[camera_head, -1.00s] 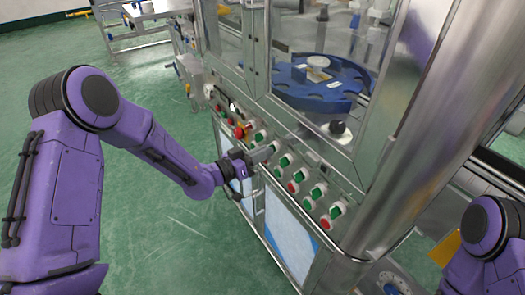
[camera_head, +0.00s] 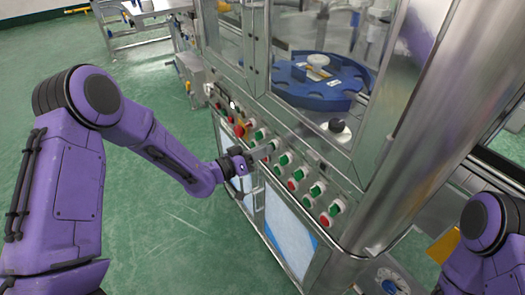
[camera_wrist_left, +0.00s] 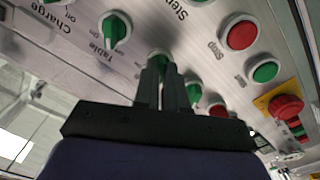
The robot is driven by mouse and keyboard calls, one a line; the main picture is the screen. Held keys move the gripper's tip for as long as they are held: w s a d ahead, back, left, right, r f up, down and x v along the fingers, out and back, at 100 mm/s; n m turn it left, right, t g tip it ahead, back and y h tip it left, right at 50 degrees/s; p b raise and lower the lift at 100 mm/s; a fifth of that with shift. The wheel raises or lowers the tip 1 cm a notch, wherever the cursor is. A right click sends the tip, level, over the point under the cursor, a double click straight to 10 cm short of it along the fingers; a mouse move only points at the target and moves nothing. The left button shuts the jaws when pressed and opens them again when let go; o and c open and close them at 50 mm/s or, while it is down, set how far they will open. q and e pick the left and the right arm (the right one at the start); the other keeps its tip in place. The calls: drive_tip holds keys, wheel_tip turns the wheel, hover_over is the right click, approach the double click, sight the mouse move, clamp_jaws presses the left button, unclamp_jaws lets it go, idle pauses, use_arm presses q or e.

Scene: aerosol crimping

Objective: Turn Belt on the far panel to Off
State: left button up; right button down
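The control panel (camera_head: 300,166) on the machine's near side carries several green selector knobs and red buttons. My left gripper (camera_head: 272,149) reaches the panel from the left in the head view. My right gripper is out of view.
A red emergency stop on a yellow plate (camera_wrist_left: 285,107) and a red Stop button (camera_wrist_left: 241,35) are near the gripper. Another green knob (camera_wrist_left: 193,92) sits right beside the fingers. Glass panes and a blue rotary table (camera_head: 320,84) stand above the panel. Green floor is free at left.

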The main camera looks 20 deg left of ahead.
use_arm(q)
drive_tip(key=o, duration=0.4)
drive_tip(key=shift+c, duration=0.2)
drive_tip(key=b+v, duration=0.1)
drive_tip(key=v, duration=0.9)
drive_tip(key=shift+s+a, duration=0.2)
drive_tip(key=shift+a, duration=0.05)
